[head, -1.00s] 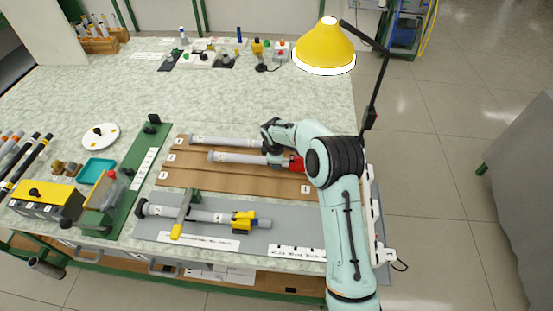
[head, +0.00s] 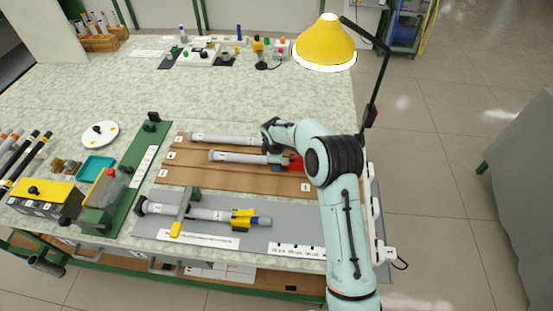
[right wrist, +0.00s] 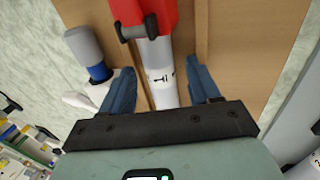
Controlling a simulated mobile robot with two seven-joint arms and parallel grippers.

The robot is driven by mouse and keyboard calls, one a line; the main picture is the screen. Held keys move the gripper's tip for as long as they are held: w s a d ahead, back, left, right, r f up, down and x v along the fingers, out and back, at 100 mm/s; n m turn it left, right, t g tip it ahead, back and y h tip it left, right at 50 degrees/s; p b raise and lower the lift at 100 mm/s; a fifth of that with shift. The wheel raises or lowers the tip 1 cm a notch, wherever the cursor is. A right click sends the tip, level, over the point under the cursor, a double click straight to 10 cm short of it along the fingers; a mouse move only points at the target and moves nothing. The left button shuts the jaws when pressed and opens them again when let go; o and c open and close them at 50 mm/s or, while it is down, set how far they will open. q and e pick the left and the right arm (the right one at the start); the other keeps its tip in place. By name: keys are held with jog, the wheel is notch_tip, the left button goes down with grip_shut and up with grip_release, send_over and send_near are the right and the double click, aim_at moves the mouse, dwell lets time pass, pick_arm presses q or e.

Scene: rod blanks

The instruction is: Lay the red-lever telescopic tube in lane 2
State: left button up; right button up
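The red-lever telescopic tube (head: 232,157) is a light grey tube lying along the middle of the brown grooved board, with its red lever clamp (head: 297,162) at the right, partly hidden by my arm. My right gripper (head: 277,160) is down over the tube, left of the clamp. In the right wrist view, the gripper (right wrist: 160,80) has its blue fingers on either side of the tube (right wrist: 158,78), with gaps showing; the red clamp (right wrist: 143,15) lies just beyond. The lane number beside the tube is too small to read surely. My left gripper is not in view.
Another grey tube (head: 222,139) lies in the back lane, close to the gripper; its blue-banded end (right wrist: 85,50) shows in the wrist view. The front lane, marked 1 (head: 305,187), is bare. A yellow-clamped tube (head: 205,214) lies on the grey mat (head: 150,232) in front.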

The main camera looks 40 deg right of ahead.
jog(key=v, duration=1.3)
jog(key=shift+r, duration=0.2)
jog(key=shift+s+a+f, duration=0.1)
